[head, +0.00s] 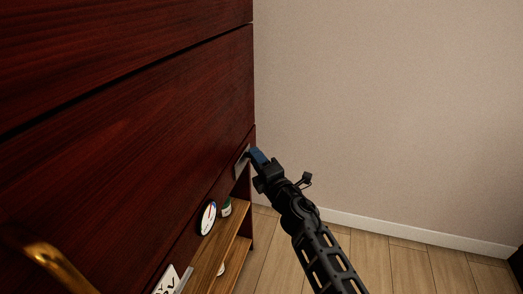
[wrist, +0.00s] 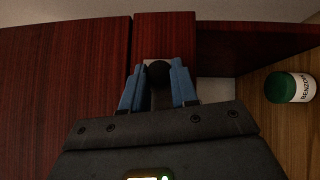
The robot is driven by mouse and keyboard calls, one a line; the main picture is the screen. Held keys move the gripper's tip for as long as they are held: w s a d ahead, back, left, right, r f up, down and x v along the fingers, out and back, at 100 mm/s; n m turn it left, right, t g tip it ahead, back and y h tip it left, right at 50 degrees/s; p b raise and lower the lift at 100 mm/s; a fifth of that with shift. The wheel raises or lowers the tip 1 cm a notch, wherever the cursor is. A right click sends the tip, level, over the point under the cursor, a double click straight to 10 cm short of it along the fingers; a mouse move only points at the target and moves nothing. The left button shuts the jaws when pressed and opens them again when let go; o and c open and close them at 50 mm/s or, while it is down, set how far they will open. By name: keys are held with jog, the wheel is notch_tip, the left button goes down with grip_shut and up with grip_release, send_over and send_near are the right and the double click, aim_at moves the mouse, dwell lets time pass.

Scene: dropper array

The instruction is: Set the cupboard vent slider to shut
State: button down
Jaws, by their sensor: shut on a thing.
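The cupboard vent slider shows as a pale grey plate (head: 241,163) on the dark red cupboard front, near its right edge in the head view. In the wrist view its dark round knob (wrist: 158,72) sits between my blue fingers. My gripper (head: 255,155) reaches the plate from the right in the head view. In the wrist view my gripper (wrist: 158,84) is shut on the knob, with one finger on each side. The fingers hide much of the plate, so I cannot tell the slider's setting.
Below the slider, an open wooden shelf (head: 226,237) holds a green-capped jar (head: 227,208), which also shows in the wrist view (wrist: 290,87). A round white dial (head: 207,217) and a lettered card (head: 166,280) are nearby. A brass handle (head: 47,260) sticks out at lower left. Floor at right is clear.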

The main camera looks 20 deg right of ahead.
jog(key=shift+s+a+f, duration=0.15)
jog(key=shift+s+a, duration=0.35)
jog(key=shift+s, duration=0.2)
jog(key=c, duration=0.8)
grip_release()
jog(key=shift+c, duration=0.2)
jog(key=shift+s, duration=0.1)
jog(key=s+d+p, duration=0.1)
jog(key=s, duration=0.6)
jog(key=shift+s+d+f+p, duration=0.15)
jog(key=shift+s+f+p, duration=0.1)
jog(key=shift+p, duration=0.05)
